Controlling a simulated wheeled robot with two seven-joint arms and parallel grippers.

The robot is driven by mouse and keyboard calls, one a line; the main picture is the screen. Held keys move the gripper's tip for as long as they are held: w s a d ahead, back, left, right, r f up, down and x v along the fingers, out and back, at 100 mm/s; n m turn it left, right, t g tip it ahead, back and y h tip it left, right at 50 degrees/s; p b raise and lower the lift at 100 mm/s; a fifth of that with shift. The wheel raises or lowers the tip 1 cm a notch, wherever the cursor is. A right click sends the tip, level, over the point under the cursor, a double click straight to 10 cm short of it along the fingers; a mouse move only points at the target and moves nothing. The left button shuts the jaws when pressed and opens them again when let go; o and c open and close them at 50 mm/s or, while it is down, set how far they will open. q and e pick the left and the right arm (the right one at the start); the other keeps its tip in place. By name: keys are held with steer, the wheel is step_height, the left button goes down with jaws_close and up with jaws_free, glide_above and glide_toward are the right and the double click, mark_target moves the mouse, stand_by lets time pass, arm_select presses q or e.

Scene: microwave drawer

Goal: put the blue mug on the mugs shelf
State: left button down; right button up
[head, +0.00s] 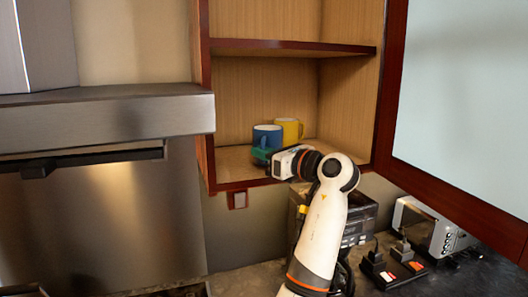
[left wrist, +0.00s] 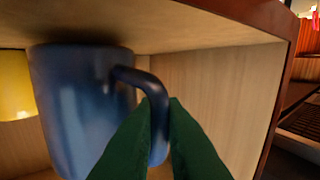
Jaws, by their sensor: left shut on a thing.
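The blue mug (head: 267,136) is upright at the lower shelf (head: 232,163) of the open cabinet, near its front left. Its base meets or nearly meets the board; I cannot tell if it bears its weight. My left gripper (head: 262,154) reaches in from the front right, its green fingers shut on the mug's handle. In the left wrist view, which looks inverted, the blue mug (left wrist: 80,110) fills the left, and the fingers (left wrist: 160,125) close around its handle (left wrist: 150,88). A yellow mug (head: 291,128) stands just behind and right of the blue one. My right gripper is not in view.
The upper shelf (head: 290,45) is empty where visible. The frosted glass door (head: 460,100) stands open at right. A steel hood (head: 105,115) adjoins the cabinet at left. A black appliance (head: 360,212) and a silver one (head: 430,228) stand on the counter below. The lower shelf's right side is free.

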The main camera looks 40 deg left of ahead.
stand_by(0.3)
arm_select(q)
steer(key=shift+f, duration=0.35)
steer(key=c, duration=1.4)
jaws_free()
steer(key=shift+c, duration=0.2)
